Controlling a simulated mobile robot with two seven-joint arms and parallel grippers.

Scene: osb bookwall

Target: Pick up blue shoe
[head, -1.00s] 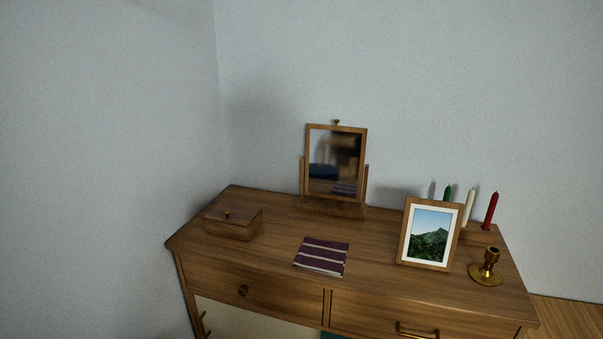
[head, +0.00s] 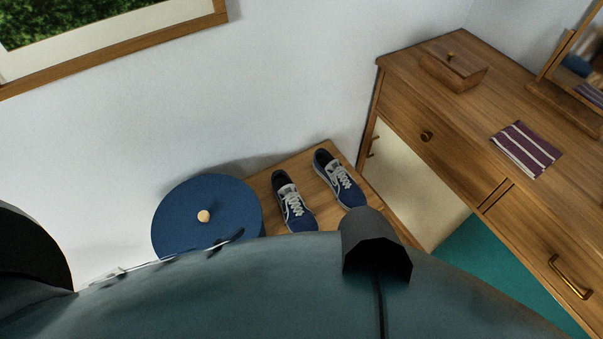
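Two blue shoes with grey-white laces and dark openings stand side by side on a small wooden surface. The left shoe (head: 293,203) is upright with its toe toward me. The right shoe (head: 339,180) stands close beside it, nearer the dresser, and its toe end reaches the edge of my own body in the picture. Part of the wooden surface (head: 262,185) is hidden behind my body. Neither gripper shows in the head view.
A round blue box (head: 225,226) with a pale knob sits left of the shoes. A wooden dresser (head: 455,120) stands to the right, bearing a small wooden box (head: 453,72), a striped cloth (head: 526,148) and a mirror (head: 573,70). A framed picture (head: 110,48) hangs on the wall.

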